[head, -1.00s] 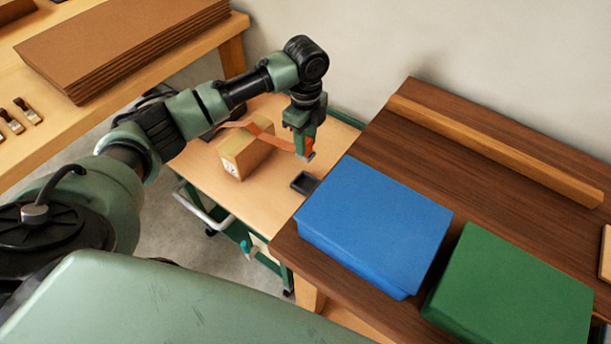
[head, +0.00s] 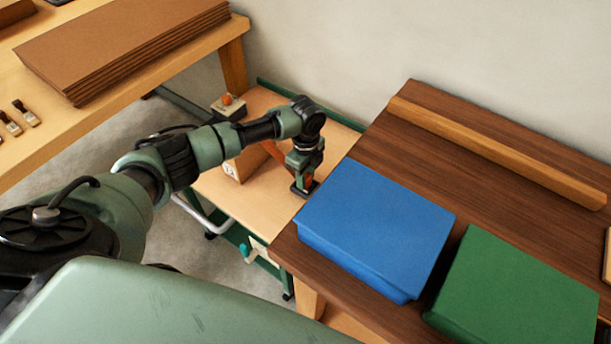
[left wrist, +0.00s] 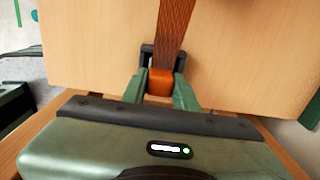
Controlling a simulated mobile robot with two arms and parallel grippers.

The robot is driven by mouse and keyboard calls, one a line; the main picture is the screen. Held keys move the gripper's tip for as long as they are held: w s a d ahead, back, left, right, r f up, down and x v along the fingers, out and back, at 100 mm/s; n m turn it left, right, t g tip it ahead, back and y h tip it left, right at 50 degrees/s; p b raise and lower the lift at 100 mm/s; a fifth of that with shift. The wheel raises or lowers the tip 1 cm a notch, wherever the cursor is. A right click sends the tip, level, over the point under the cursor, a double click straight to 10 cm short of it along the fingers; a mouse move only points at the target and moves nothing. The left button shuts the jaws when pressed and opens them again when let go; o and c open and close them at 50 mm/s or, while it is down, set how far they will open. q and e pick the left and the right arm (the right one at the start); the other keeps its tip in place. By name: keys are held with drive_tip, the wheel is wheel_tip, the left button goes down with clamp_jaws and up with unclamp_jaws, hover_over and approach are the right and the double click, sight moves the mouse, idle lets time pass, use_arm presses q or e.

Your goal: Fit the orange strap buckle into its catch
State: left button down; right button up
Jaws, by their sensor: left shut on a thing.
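My left gripper (head: 303,183) is shut on the orange buckle (left wrist: 160,82), pointing down over the cart top. My right gripper is not in view.
The wooden cart top (head: 262,100) has a grey box with an orange knob (head: 227,102) at the back. A dark table with a blue box (head: 375,225) and a green box (head: 515,290) stands close on the right. Cardboard sheets (head: 120,50) lie on the left bench.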

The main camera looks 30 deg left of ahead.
use_arm(q)
drive_tip(key=shift+f, duration=0.3)
drive_tip(key=c, duration=1.1)
unclamp_jaws()
drive_tip(key=shift+r, duration=0.1)
drive_tip(key=shift+r, duration=0.3)
wheel_tip(320, 180, up, 12)
